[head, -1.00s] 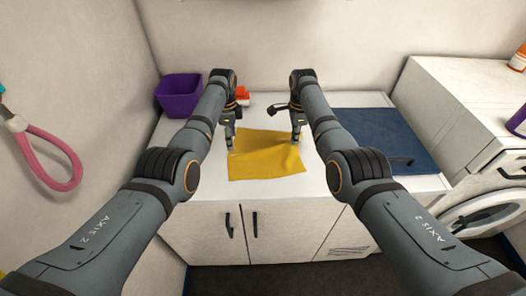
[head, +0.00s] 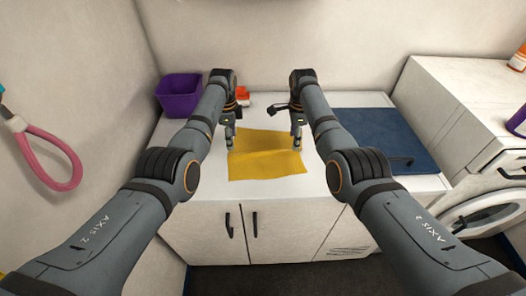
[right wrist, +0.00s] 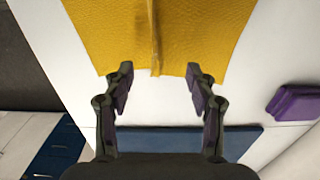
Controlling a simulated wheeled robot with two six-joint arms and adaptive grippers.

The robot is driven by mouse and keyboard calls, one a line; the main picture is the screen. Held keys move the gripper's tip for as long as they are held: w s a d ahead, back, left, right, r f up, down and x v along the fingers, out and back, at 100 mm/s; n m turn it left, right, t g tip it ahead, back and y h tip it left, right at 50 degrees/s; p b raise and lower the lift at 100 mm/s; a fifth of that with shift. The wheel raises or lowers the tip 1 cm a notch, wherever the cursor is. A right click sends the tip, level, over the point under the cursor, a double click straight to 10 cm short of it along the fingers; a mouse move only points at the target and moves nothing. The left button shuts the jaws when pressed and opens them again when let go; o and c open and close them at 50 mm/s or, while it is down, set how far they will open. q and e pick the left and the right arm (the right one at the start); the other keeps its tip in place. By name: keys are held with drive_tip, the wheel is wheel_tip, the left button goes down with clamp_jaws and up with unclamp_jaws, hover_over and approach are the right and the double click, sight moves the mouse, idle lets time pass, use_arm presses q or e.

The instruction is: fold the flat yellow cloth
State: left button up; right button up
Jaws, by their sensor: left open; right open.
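The yellow cloth (head: 265,165) lies spread on the white counter, with a low crease running across its middle from left to right. My left gripper (head: 230,145) is at the cloth's left edge, fingers pointing down, and is open. My right gripper (head: 297,146) is at the right edge, also pointing down and open. In the right wrist view the fingers (right wrist: 160,76) stand apart at the cloth's edge, with a narrow raised ridge of the cloth (right wrist: 205,30) ending between them. The left fingertips are small in the head view.
A purple bin (head: 179,96) stands at the back left, with a red item (head: 243,94) near it. A dark blue mat (head: 378,138) covers the counter's right part. A purple block (right wrist: 296,102) shows in the right wrist view. Bare counter lies in front of the cloth.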

drive_tip(key=o, duration=0.6)
use_arm(q)
drive_tip(key=shift+r, duration=0.1)
use_arm(e)
drive_tip(key=shift+r, duration=0.1)
use_arm(q)
wheel_tip(320, 180, up, 6)
drive_tip(key=p, duration=0.5)
drive_tip(key=shift+f+p, duration=0.25)
drive_tip(key=shift+p, duration=0.05)
use_arm(e)
wheel_tip(320, 180, up, 5)
drive_tip(key=shift+r, duration=0.2)
